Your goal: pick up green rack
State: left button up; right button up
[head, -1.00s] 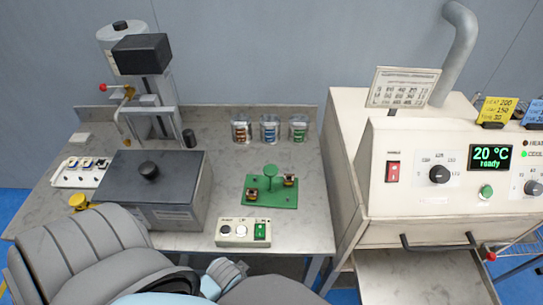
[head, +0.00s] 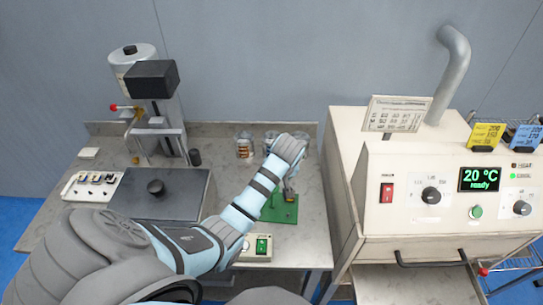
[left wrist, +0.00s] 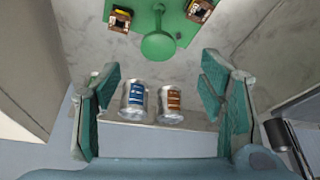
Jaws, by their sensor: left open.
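The green rack (head: 281,209) lies flat on the metal table in the head view, partly covered by my left forearm and hand. In the left wrist view the rack (left wrist: 176,15) is at the top edge, with a round green knob (left wrist: 158,47) on a post and two brown-and-black coil parts (left wrist: 120,18) on it. My left gripper (left wrist: 160,88) is open and empty, its teal fingers apart. In that view the knob shows just beyond the gap between the fingertips; I see no contact. In the head view the fingers are mostly hidden. My right gripper is not in view.
Clear jars with blue (left wrist: 136,98) and brown (left wrist: 170,100) labels stand near the rack.

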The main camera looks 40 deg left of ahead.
pick_arm(q)
jog(key=b+x, duration=0.2)
jog(key=x, duration=0.7)
jog(key=shift+f, duration=0.45)
jog(key=shift+c, duration=0.6)
jog(key=shift+r, duration=0.1)
grip_shut()
